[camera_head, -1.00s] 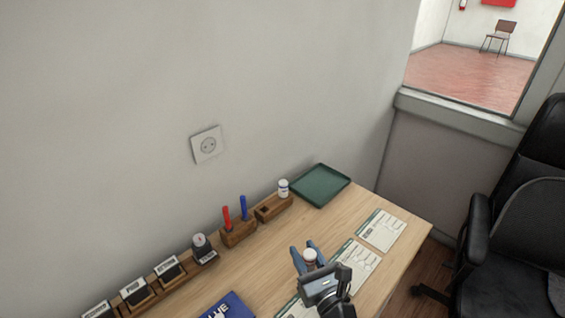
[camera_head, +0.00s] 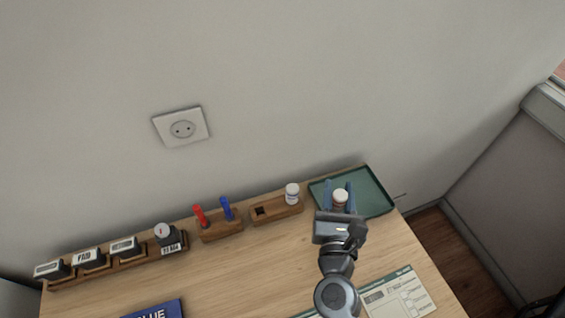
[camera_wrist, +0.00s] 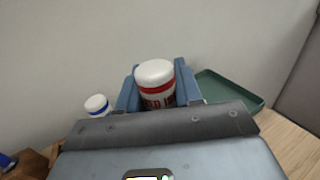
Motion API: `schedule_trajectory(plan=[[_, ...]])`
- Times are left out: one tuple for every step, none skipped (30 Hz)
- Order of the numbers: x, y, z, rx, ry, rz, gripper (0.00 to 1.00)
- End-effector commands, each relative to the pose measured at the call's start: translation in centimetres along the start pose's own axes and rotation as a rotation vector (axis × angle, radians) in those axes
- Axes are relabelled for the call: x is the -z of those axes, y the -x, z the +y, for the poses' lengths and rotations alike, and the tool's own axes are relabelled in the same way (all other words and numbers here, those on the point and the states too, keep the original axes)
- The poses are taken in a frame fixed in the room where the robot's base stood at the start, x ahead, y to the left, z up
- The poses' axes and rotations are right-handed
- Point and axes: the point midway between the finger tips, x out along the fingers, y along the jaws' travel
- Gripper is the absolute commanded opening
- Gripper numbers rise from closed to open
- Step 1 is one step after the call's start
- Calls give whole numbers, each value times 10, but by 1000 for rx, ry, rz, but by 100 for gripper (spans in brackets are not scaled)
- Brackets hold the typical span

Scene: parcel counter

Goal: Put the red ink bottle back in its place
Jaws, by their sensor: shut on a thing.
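My gripper (camera_head: 340,197) is shut on the red ink bottle (camera_head: 340,196), a small bottle with a white cap. In the wrist view the red ink bottle (camera_wrist: 157,84) stands upright between the blue fingers, with a red band and lettering on its label. In the head view it appears in front of the green tray; its height above the desk is hard to tell. The wooden ink holder (camera_head: 273,212) is to the left of my gripper. Its left square hole is empty, and a white-capped bottle (camera_head: 292,193) with a blue band in the wrist view (camera_wrist: 97,105) stands in its right end.
A green tray (camera_head: 378,200) lies at the desk's back right corner. A pen holder (camera_head: 222,232) with a red and a blue pen and a stamp rack (camera_head: 120,265) run leftward along the wall. Paper forms (camera_head: 398,293) lie at the front right.

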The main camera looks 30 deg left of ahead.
Motion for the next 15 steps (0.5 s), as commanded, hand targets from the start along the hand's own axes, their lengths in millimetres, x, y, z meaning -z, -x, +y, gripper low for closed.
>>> schedule_trajectory(plan=[[-10, -5, 24, -39, -3, -4, 0], [-14, -7, 38, -65, -4, -4, 0], [-20, -9, 58, -100, -4, -4, 0], [-24, -9, 71, -124, -5, -4, 0], [-28, -10, 84, -147, -3, -4, 0], [-33, -10, 100, -177, -3, -4, 0], [-37, -10, 111, -198, -4, -4, 0], [-39, -9, 121, -217, -4, -3, 0], [-43, -8, 133, -239, -2, -3, 0], [-45, -8, 141, -255, -2, -3, 0], [-47, -7, 147, -268, -2, -2, 0], [-49, -6, 155, -283, -2, -2, 0], [-50, -5, 159, -292, -1, -1, 0], [-51, -4, 163, -300, -2, -1, 0], [-52, -4, 166, -307, -1, -1, 0]])
